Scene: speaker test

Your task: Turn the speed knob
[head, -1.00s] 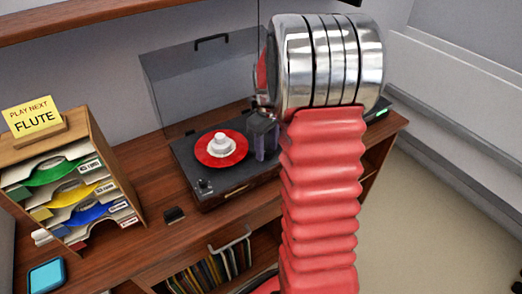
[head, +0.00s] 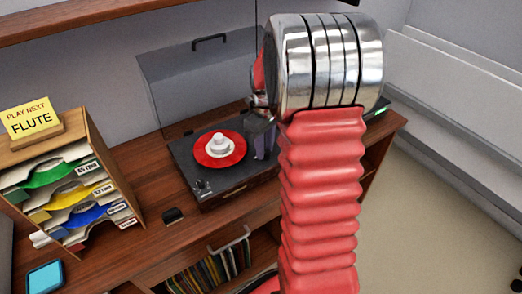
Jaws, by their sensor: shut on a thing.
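A dark turntable (head: 221,183) stands on the wooden cabinet top, with a red-labelled record (head: 234,157) and a white piece (head: 218,144) at its centre. A small dark knob (head: 202,186) sits at the turntable's front left corner; I take it for the speed knob. My gripper (head: 262,141) is low over the turntable's right side, to the right of the record and apart from the knob. It is partly hidden behind my red arm. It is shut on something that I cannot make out.
The turntable's clear lid (head: 190,85) stands open behind. A sleeve rack (head: 112,170) with a "FLUTE" sign (head: 32,115) is at the left. A small black object (head: 172,215) lies in front of the turntable. A shelf (head: 150,13) runs above.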

